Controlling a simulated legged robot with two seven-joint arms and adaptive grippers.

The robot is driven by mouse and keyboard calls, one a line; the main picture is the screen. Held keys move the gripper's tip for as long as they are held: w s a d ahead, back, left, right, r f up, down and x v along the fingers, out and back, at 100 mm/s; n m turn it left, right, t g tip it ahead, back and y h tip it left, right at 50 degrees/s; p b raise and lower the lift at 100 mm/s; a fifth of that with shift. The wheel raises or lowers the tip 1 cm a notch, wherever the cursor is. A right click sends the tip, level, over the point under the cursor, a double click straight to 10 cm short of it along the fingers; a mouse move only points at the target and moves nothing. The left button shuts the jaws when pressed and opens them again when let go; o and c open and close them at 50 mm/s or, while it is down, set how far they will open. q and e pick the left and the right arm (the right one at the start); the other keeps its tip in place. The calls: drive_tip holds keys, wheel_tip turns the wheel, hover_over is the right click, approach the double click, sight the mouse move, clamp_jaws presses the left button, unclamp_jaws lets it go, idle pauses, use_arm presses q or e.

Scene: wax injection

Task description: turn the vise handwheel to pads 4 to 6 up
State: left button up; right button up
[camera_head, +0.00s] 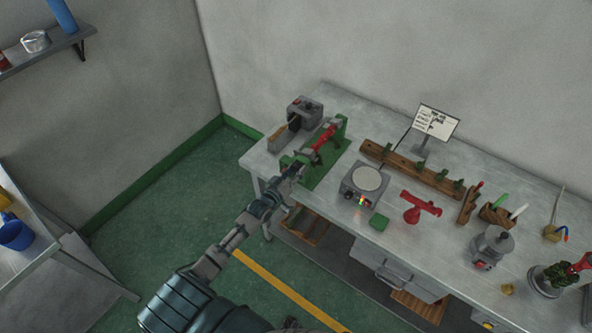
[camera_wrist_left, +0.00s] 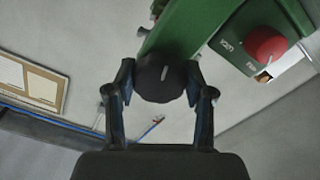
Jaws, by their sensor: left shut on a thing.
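The green vise fixture (camera_head: 325,170) stands at the left end of the workbench, with a red part (camera_head: 325,136) held across it. My left gripper (camera_head: 296,170) is at the near end of the fixture. In the left wrist view the dark round handwheel (camera_wrist_left: 160,78), with a pale mark on its face, sits between the two fingers of my left gripper (camera_wrist_left: 163,88). The fingers are closed on its sides. In the head view the handwheel is mostly hidden by the gripper. The pad numbers cannot be read. My right gripper is not in view.
A grey machine (camera_head: 304,113) stands behind the fixture. To its right are a round-topped scale (camera_head: 368,179), a wooden rack (camera_head: 412,168) and a red stand (camera_head: 418,207). A red knob (camera_wrist_left: 265,44) on a green box shows in the left wrist view.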

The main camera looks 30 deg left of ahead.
use_arm(q)
drive_tip(key=shift+s+f+m+p, duration=0.1)
drive_tip(key=shift+f+m+p, duration=0.15)
drive_tip(key=shift+m, duration=0.6)
drive_tip(key=shift+f+m+p, duration=0.2)
drive_tip(key=shift+m, duration=0.95)
drive_tip(key=o, duration=1.2)
drive_tip(key=shift+c, duration=0.2)
drive_tip(key=shift+r, duration=0.1)
drive_tip(key=shift+w+a, duration=0.1)
drive_tip(key=shift+w, duration=0.1)
drive_tip(key=shift+s+r, duration=0.1)
drive_tip(key=s+a, duration=0.1)
drive_tip(key=s, duration=1)
drive_tip(key=shift+s, duration=0.4)
